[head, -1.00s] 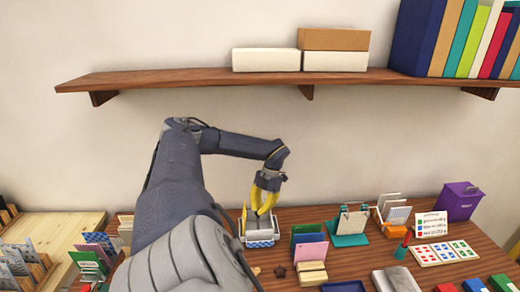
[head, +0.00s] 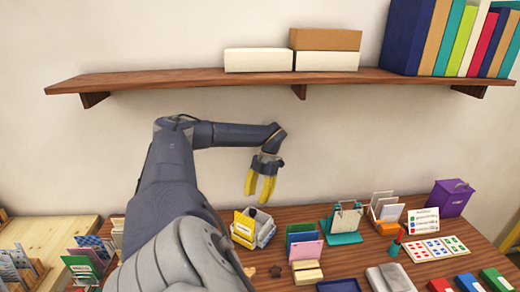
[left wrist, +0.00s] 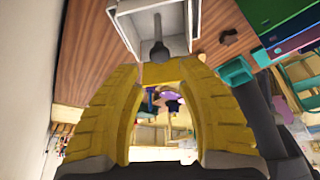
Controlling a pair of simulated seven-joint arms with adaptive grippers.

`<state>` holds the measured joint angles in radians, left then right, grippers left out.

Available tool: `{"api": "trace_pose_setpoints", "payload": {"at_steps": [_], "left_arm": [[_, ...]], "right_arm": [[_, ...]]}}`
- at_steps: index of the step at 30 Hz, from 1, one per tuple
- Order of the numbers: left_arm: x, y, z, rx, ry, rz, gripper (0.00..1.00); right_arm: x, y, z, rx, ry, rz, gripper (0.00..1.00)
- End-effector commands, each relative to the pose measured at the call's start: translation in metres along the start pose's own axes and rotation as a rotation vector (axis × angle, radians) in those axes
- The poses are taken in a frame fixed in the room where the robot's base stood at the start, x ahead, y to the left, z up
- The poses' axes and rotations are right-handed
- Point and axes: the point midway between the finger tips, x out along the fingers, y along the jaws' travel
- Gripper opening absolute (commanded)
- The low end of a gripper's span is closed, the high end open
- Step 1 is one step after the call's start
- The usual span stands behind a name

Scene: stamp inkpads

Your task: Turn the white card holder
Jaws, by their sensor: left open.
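The white card holder (head: 265,233) stands on the wooden desk, left of the middle in the head view, with a yellow card (head: 243,229) on its left side and a dark rounded thing inside. It sits at an angle. My left gripper (head: 259,192) has yellow fingers, open and empty, above the holder and apart from it. In the left wrist view the holder's white walls (left wrist: 122,22) show at the top, beyond the yellow fingers (left wrist: 162,82). My right gripper is not in view.
Right of the holder stand coloured cards (head: 304,244), a teal holder (head: 343,238), another card holder (head: 385,227) and a purple box (head: 451,198). Several card racks (head: 85,262) are at the left. A wooden shelf (head: 200,80) runs above my arm.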

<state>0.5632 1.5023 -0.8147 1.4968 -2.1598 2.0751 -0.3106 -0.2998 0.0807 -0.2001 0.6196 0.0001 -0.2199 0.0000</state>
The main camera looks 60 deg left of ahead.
Motion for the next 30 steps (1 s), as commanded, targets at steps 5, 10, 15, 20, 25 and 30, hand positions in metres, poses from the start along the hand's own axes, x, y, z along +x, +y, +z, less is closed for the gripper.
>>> {"api": "trace_pose_setpoints", "payload": {"at_steps": [5, 10, 15, 20, 25, 30], "left_arm": [[-0.028, 0.0, 0.0, 0.0, -0.001, -0.001, 0.38], [-0.044, 0.0, 0.0, 0.0, 0.001, 0.0, 0.38], [-0.053, 0.0, 0.0, 0.0, 0.002, 0.0, 0.38], [-0.056, 0.0, -0.001, 0.0, 0.003, 0.0, 0.38], [-0.057, 0.0, -0.001, 0.0, 0.003, 0.0, 0.38], [-0.056, -0.001, 0.0, 0.002, 0.003, 0.0, 0.5]], "right_arm": [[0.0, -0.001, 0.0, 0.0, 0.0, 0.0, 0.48], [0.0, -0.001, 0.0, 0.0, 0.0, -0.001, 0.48], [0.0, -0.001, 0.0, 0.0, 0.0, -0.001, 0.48], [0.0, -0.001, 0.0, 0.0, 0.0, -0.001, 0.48], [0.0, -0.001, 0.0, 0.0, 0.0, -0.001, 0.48], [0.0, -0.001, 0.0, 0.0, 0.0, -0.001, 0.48]]}}
